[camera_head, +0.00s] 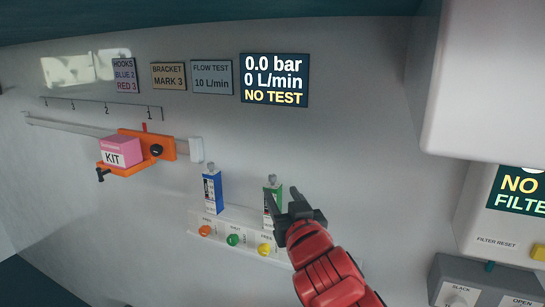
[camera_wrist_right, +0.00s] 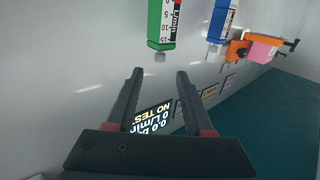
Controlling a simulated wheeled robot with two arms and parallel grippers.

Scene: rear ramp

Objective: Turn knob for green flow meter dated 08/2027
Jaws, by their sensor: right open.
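The green flow meter (camera_head: 272,188) stands upright on a white wall unit, partly hidden by my right gripper in the head view. Its grey knob (camera_head: 272,178) is on top. The right wrist view, which is upside down, shows the green meter (camera_wrist_right: 155,25) with its knob (camera_wrist_right: 160,57) just beyond the gap between my fingertips. My right gripper (camera_head: 281,192) is open and empty, close to the meter. A blue flow meter (camera_head: 212,190) with a similar knob stands to the left. No date is readable on either meter. My left gripper is not in view.
A wall display (camera_head: 274,80) reads 0.0 bar, 0 L/min, NO TEST. Orange (camera_head: 204,231), green (camera_head: 233,240) and yellow (camera_head: 265,249) knobs sit below the meters. A pink KIT box (camera_head: 121,151) rests on an orange bracket (camera_head: 161,142). A white cabinet (camera_head: 490,80) juts out at right.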

